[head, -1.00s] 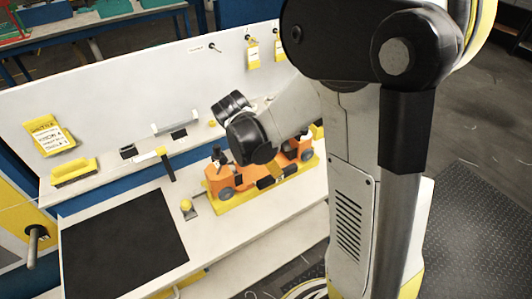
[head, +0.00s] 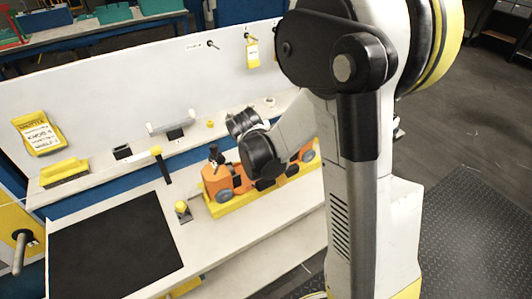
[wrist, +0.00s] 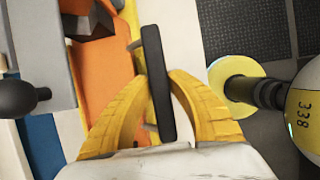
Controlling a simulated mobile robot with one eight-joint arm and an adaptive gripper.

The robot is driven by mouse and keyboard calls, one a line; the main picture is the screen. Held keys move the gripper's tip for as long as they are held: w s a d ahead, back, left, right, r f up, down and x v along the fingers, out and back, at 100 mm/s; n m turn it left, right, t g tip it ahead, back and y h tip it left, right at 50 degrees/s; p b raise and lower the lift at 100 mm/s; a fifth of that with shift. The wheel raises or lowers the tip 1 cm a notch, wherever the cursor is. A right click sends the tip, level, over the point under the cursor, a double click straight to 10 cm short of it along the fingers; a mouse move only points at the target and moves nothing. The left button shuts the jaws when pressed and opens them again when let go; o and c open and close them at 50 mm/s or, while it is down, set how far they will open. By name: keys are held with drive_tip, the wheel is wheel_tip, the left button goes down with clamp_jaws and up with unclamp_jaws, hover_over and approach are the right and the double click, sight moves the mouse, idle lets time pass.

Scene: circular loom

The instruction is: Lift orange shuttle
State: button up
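The orange shuttle (head: 216,186) sits along its yellow base (head: 225,204) on the white bench. My arm's black wrist joint (head: 260,155) hides its middle part. In the wrist view the orange body (wrist: 105,70) lies at left, with a black bar-shaped handle (wrist: 157,85) upright in the picture. My gripper (wrist: 158,78) has its two yellow fingers on either side of this bar, and both tips appear to touch it. The fingers look shut on the handle. No clear gap shows between shuttle and base in the head view.
A black mat (head: 115,245) lies on the bench at left. A small yellow-topped block (head: 182,210) stands close to the shuttle's left end. A shelf at the back holds a yellow brush (head: 64,172). A yellow disc with a black knob (wrist: 235,80) is right of my fingers.

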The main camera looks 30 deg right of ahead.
clamp_jaws()
drive_tip(key=shift+r, duration=0.3)
drive_tip(key=shift+r+p, duration=1.55)
drive_tip(key=shift+r, duration=0.5)
drive_tip(key=shift+f, duration=0.1)
drive_tip(key=shift+t, duration=0.7)
drive_tip(key=shift+s+t+b, duration=0.2)
drive_tip(key=shift+t+b, duration=0.1)
drive_tip(key=shift+b, duration=0.05)
drive_tip(key=shift+w, duration=0.15)
